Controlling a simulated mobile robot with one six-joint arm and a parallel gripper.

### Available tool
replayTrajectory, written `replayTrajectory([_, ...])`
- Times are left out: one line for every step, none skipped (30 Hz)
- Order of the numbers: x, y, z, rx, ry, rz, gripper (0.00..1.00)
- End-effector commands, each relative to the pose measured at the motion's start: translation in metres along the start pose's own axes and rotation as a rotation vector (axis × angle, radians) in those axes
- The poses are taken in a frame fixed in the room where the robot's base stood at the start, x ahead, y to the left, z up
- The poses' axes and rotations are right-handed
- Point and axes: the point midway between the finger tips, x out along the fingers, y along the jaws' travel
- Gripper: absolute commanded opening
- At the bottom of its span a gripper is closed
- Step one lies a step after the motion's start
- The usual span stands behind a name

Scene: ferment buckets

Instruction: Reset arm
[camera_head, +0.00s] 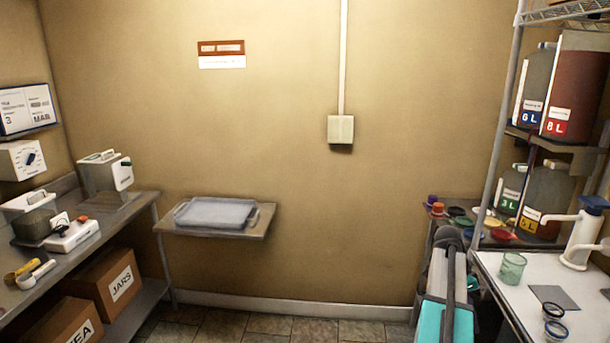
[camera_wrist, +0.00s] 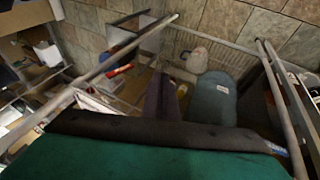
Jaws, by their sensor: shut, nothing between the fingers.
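In the wrist view my gripper (camera_wrist: 166,82) shows as two dark fingers close together near the middle of the picture. They are shut with nothing between them. They point down towards the tiled floor, beyond a dark edge and a teal surface that fill the bottom of that view. In the head view a grey, black and teal structure, seemingly my folded arm, stands at the lower right beside the white table. The gripper cannot be made out there.
A white table (camera_head: 541,277) at the right holds a green cup (camera_head: 512,268). A shelf rack (camera_head: 499,122) stands behind it. A tray (camera_head: 214,213) sits on the back-wall shelf. A workbench (camera_head: 130,214) runs along the left. Grey bars (camera_wrist: 113,62) cross the wrist view.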

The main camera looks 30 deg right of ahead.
Motion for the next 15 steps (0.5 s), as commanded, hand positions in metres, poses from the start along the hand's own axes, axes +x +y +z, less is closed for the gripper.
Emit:
replayTrajectory([0.004, -0.009, 0.021, -0.035, 0.005, 0.008, 0.00])
replayTrajectory([0.006, -0.013, 0.032, -0.054, 0.008, 0.013, 0.00])
replayTrajectory([0.009, -0.018, 0.047, -0.079, 0.012, 0.020, 0.00])
replayTrajectory([0.012, -0.021, 0.058, -0.097, 0.014, 0.026, 0.00])
replayTrajectory([0.015, -0.024, 0.069, -0.116, 0.017, 0.031, 0.00])
replayTrajectory([0.019, -0.028, 0.085, -0.141, 0.020, 0.038, 0.00])
replayTrajectory([0.022, -0.030, 0.097, -0.160, 0.022, 0.044, 0.00])
replayTrajectory([0.026, -0.032, 0.108, -0.179, 0.024, 0.049, 0.00])
replayTrajectory([0.031, -0.034, 0.124, -0.205, 0.026, 0.057, 0.00])
replayTrajectory([0.034, -0.035, 0.136, -0.224, 0.028, 0.062, 0.00])
replayTrajectory([0.039, -0.037, 0.148, -0.243, 0.030, 0.067, 0.00])
replayTrajectory([0.044, -0.038, 0.164, -0.269, 0.033, 0.073, 0.00])
replayTrajectory([0.048, -0.038, 0.175, -0.288, 0.034, 0.078, 0.00])
replayTrajectory([0.052, -0.039, 0.187, -0.307, 0.037, 0.082, 0.00])
replayTrajectory([0.059, -0.039, 0.203, -0.334, 0.039, 0.088, 0.00])
